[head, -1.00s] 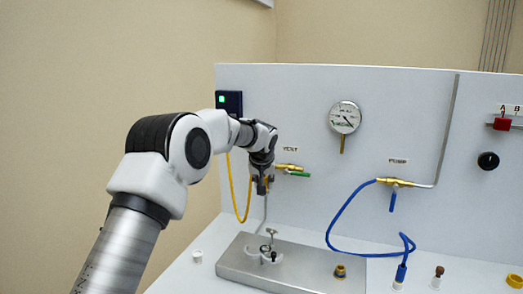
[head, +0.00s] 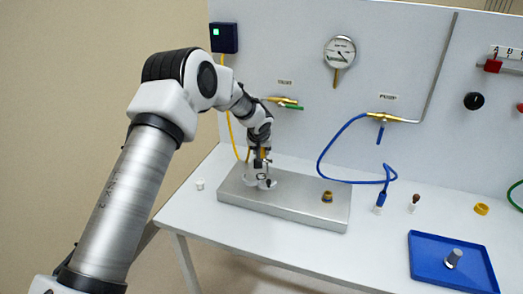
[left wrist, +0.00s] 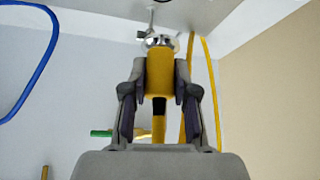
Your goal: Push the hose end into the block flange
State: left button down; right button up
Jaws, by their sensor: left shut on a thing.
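My left gripper (head: 260,165) is shut on the yellow hose end (left wrist: 159,75), which sits between its two fingers in the left wrist view. The gripper points down over the left part of the grey metal block (head: 300,208). The block flange (head: 266,183) is a pale fitting on the block's top, partly hidden by the gripper. In the left wrist view, shiny metal shows at the tip of the hose end, close to the block (left wrist: 190,14). I cannot tell whether it is inside the flange. My right gripper is not in view.
A blue hose (head: 322,158) runs from the pump valve (head: 390,118) down to a holder on the table. A brass fitting (head: 327,197) stands on the block's right part. A blue tray (head: 425,262) lies front right. The table front is clear.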

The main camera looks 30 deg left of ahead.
pick_arm(q)
jog(key=shift+w+f+b, duration=0.1)
jog(key=shift+f+b, duration=2.3)
jog(key=shift+f, duration=0.45)
jog(key=shift+b, duration=0.3)
jog(key=shift+b, duration=0.3)
jog(key=shift+f+b, duration=0.15)
jog(key=shift+b, duration=0.3)
jog(key=shift+f+b, duration=0.3)
jog(key=shift+f, duration=0.05)
